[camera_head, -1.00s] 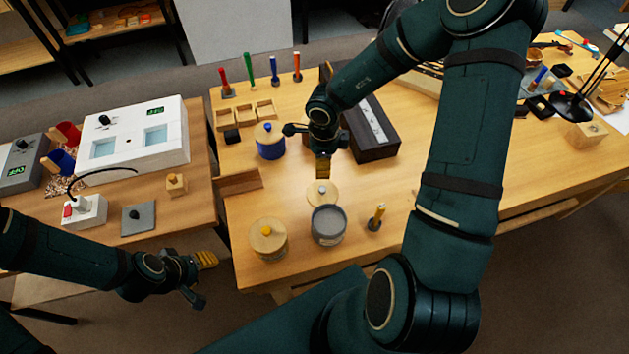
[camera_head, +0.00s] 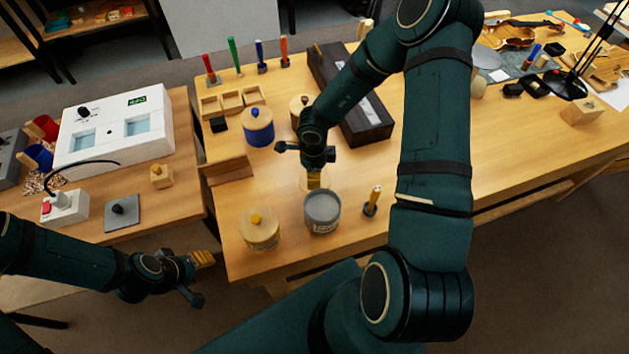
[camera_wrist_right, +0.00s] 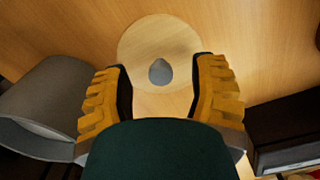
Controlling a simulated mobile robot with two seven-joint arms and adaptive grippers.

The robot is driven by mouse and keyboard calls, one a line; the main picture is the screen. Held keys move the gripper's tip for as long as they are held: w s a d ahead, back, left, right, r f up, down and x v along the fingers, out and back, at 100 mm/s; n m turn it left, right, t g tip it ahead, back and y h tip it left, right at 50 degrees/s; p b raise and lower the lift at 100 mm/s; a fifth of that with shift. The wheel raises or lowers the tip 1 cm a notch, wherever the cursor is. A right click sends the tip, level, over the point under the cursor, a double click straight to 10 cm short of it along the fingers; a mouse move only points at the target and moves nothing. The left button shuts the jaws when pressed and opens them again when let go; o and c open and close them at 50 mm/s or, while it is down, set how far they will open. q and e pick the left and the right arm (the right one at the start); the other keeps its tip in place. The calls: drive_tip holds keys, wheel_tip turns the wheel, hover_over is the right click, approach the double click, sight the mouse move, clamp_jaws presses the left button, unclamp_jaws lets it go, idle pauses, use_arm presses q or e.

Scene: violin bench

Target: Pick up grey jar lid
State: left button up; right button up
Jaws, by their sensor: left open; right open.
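The grey jar lid is a round pale wooden disc with a grey knob. In the right wrist view the lid (camera_wrist_right: 150,45) lies flat on the bench, its knob (camera_wrist_right: 160,72) between my fingertips. My right gripper (camera_wrist_right: 160,82) is open above the lid, with a finger on either side of the knob; I cannot tell whether they touch it. In the head view the right gripper (camera_head: 314,181) largely hides the lid. The grey jar (camera_head: 322,213) stands upright and uncovered just in front of it. My left gripper (camera_head: 202,274) is open and empty, left of the bench's front corner.
A wooden-lidded jar (camera_head: 259,229) stands left of the grey jar, and a small yellow-handled tool (camera_head: 372,201) stands to its right. A blue jar (camera_head: 258,127), a brown-lidded jar (camera_head: 299,108) and a dark box (camera_head: 362,118) are behind.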

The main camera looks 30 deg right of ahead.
drive_tip(key=shift+f, duration=0.7)
drive_tip(key=shift+o, duration=0.3)
clamp_jaws()
drive_tip(key=shift+r, duration=0.1)
